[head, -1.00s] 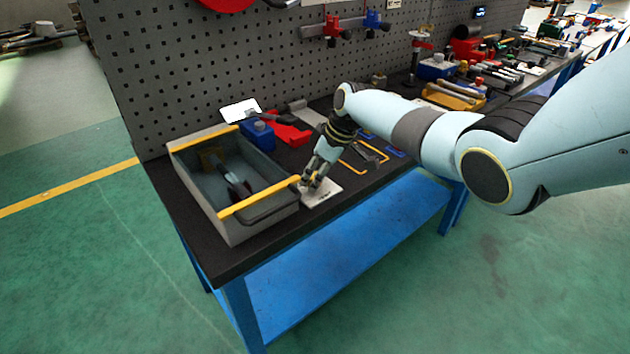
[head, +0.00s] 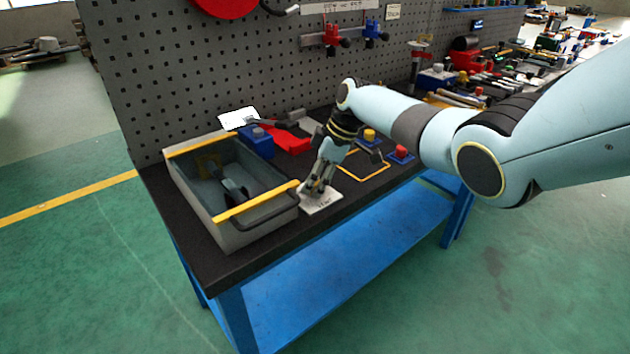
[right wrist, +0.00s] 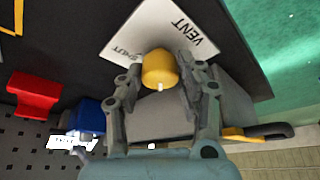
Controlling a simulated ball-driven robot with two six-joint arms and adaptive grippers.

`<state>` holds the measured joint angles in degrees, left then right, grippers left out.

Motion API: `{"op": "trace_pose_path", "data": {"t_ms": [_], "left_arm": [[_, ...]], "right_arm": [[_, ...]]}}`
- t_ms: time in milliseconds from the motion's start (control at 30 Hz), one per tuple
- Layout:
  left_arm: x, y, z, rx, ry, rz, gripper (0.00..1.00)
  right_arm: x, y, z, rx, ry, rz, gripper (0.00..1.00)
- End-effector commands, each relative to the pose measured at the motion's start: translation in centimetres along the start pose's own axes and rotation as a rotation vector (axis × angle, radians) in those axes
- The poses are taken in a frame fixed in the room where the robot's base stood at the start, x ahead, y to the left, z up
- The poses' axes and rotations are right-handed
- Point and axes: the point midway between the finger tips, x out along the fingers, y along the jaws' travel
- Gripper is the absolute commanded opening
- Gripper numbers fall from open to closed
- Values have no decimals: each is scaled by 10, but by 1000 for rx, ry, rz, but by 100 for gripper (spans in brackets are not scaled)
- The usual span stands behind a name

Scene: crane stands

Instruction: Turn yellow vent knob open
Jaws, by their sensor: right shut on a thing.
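The yellow vent knob (right wrist: 160,70) sits on a white plate (right wrist: 145,38) marked VENT in the right wrist view. Smaller lettering on the plate beside the knob seems to read SHUT. A short white mark on the knob points toward the bottom of that picture. My right gripper (right wrist: 158,76) has a finger on each side of the knob and is shut on it. In the head view, my right gripper (head: 317,187) is down at the white plate (head: 321,203) near the bench's front edge and hides the knob. My left gripper is not in view.
A grey bin (head: 235,229) with yellow edges stands close left of the gripper. A blue block (head: 258,143) and a red item (head: 293,143) lie behind. A red knob on a blue base (head: 402,153) is to the right. The pegboard (head: 200,75) closes the back.

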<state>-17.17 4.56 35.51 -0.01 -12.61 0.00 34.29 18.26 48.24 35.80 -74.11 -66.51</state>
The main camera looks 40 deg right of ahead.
Motion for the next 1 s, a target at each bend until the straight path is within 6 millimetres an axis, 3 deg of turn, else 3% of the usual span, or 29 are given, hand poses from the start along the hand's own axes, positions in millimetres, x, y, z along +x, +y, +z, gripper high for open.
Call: {"op": "trace_pose_path", "data": {"t_ms": [100, 133, 267, 667, 1000], "left_arm": [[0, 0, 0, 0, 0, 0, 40], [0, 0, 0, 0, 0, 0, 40], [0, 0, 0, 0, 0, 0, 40], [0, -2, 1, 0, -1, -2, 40], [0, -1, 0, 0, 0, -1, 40]], "right_arm": [[0, 0, 1, 0, -1, 0, 4], [0, 0, 1, 0, -1, 0, 40], [0, 0, 1, 0, -1, 0, 57], [-8, 1, 1, 0, 1, 3, 58], [-79, 1, 1, -1, -1, 5, 58]]}}
